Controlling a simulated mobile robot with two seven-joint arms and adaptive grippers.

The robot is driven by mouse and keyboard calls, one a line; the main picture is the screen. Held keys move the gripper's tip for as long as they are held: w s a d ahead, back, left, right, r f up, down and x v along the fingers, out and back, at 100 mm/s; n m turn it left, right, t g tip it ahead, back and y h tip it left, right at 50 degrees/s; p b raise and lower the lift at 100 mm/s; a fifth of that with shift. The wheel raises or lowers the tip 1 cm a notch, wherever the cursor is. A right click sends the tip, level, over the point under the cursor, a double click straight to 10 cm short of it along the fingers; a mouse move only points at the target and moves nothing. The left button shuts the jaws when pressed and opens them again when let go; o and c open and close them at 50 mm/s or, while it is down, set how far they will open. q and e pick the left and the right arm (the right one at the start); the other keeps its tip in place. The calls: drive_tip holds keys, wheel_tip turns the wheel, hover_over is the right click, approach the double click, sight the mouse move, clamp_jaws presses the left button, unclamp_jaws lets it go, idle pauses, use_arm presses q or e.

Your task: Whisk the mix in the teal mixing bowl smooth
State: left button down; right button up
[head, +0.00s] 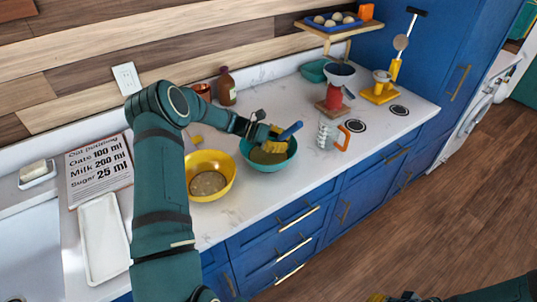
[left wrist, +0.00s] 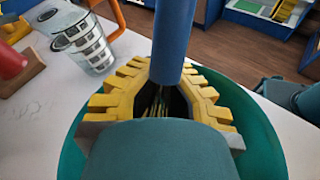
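The teal mixing bowl (head: 268,168) stands on the white counter, with a tan mix (head: 262,157) partly showing inside. In the left wrist view the bowl's teal wall (left wrist: 266,145) curves beneath my gripper. My left gripper (head: 276,144) is over the bowl, its yellow fingers closed around a whisk with a blue handle (head: 291,130). The handle (left wrist: 174,40) rises between the fingers in the left wrist view, and thin wires show below it. The whisk's lower end is hidden by the gripper and bowl. My right gripper (head: 390,298) shows only in part at the bottom edge, away from the counter.
A yellow bowl (head: 224,181) stands close left of the teal bowl. A clear measuring jug with an orange handle (head: 343,137) stands to the right. A white tray (head: 104,240) lies at left.

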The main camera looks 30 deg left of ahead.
use_arm(q)
drive_tip(key=shift+r, duration=0.1)
idle(0.4)
drive_tip(key=shift+r+p, duration=2.15)
drive_tip(key=shift+r, duration=1.25)
drive_tip(key=shift+r, duration=0.1)
drive_tip(key=shift+r+p, duration=1.6)
drive_tip(key=shift+r, duration=0.85)
